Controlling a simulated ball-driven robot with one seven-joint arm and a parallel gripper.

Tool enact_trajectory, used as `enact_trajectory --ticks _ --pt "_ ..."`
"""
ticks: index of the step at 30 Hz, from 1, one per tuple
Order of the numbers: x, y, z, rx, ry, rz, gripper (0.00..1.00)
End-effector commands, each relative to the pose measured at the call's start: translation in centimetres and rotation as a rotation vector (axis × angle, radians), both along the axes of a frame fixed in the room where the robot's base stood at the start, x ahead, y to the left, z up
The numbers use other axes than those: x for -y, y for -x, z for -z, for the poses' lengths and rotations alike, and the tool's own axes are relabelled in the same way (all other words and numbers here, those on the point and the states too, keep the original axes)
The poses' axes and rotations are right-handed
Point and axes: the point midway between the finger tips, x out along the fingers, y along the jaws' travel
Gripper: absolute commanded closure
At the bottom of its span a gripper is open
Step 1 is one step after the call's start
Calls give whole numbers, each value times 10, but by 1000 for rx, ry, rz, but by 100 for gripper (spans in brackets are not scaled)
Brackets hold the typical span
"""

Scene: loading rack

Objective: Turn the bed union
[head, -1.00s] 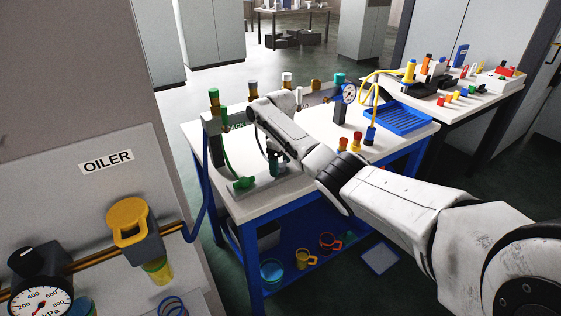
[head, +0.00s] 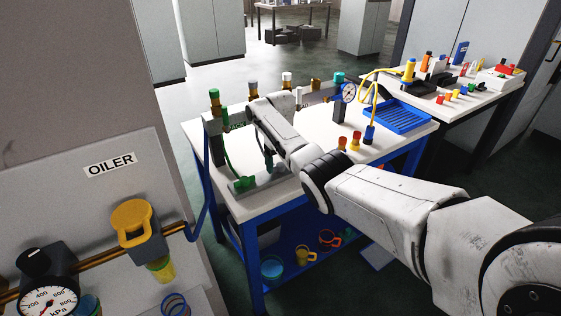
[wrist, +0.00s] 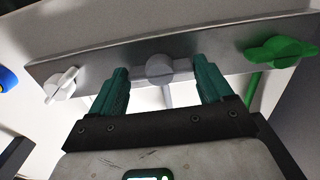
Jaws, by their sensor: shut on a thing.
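In the wrist view, a grey winged union (wrist: 160,68) sits on a long metal bar between the two dark green fingers of my gripper (wrist: 162,85). The fingers are apart, one on each side of it, and shut on it. A white winged fitting (wrist: 62,84) is to the left on the same bar, and a green winged one (wrist: 282,52) to the right. In the head view my arm hides most of the gripper and the grey union. The gripper is low at the rack on the white-topped blue table (head: 345,168).
A green-capped post with a green hose (head: 216,125) stands at the rack's left. A gauge (head: 348,93), a blue tray (head: 398,118) and small red-topped parts (head: 355,138) are to the right. An oiler panel (head: 100,200) stands near on the left.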

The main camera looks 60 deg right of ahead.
Motion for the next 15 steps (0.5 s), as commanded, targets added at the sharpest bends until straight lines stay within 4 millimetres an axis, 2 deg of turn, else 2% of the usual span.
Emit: enact_trajectory --ticks 10,11,15 --pt "0 -1 -1 2 2 1 51" --pt "0 -1 -1 2 2 1 17" --pt "0 -1 -1 1 2 1 4"
